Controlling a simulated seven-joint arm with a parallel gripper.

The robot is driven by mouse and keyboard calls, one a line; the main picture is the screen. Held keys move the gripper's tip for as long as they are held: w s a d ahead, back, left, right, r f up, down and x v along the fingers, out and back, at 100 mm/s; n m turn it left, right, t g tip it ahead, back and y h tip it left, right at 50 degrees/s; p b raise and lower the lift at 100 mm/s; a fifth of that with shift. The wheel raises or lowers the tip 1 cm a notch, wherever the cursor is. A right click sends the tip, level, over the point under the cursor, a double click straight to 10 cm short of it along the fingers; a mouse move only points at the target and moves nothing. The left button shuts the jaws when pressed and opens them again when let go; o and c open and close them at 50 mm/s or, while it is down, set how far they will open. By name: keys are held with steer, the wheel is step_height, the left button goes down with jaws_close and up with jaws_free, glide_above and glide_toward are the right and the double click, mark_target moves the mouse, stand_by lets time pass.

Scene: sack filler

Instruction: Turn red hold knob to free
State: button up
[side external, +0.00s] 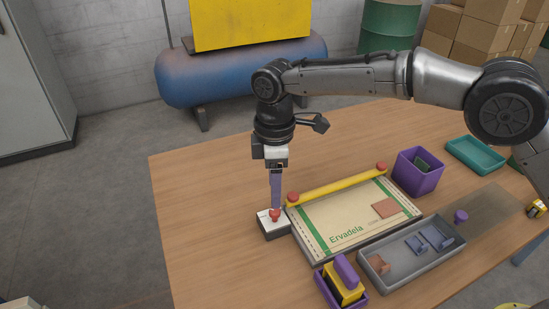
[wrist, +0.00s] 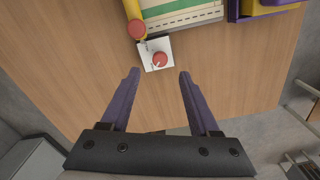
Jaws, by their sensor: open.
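The red hold knob (side external: 275,215) sits on top of a small white-topped box (side external: 265,228) at the left end of the sack board. In the wrist view the round red knob (wrist: 160,59) has a pale pointer mark, on a white plate (wrist: 149,66) with lettering too small to read. My gripper (side external: 276,206) points down over the box in the side view. In the wrist view my gripper (wrist: 157,72) has its two purple fingers spread wide, with the knob a little beyond the tips, between their lines. Nothing is between the fingers. Contact with the knob cannot be told.
A yellow bar (side external: 335,184) with red end knobs crosses the sack (side external: 340,215) right beside the box. A grey tray (side external: 385,267), a purple bin (side external: 418,182) and a purple holder with a yellow block (side external: 343,283) stand rightward. The table left of the box is clear.

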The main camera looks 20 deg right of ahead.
step_height(320, 180, up, 8)
steer(key=shift+f, duration=0.1)
stand_by(0.5)
steer(key=s+d+r+m+t, duration=0.1)
steer(key=d+r+m+t, duration=0.1)
steer(key=d+r, duration=0.9)
steer(key=s+d+r+m+t, duration=0.25)
steer(key=s+d+r, duration=0.25)
steer(key=s+d, duration=0.55)
steer(key=s+d+f+m, duration=0.5)
steer(key=s+d, duration=0.2)
steer(key=s, duration=0.4)
steer(key=s+f+m, duration=0.2)
steer(key=s+f, duration=0.1)
steer(key=f, duration=0.2)
steer(key=s+d+f+m+t, duration=0.1)
steer(key=s+f+m, duration=0.1)
steer(key=f, duration=0.3)
steer(key=shift+s+d+f+m, duration=0.15)
steer(key=shift+s+d+m, duration=0.15)
steer(key=shift+s, duration=0.25)
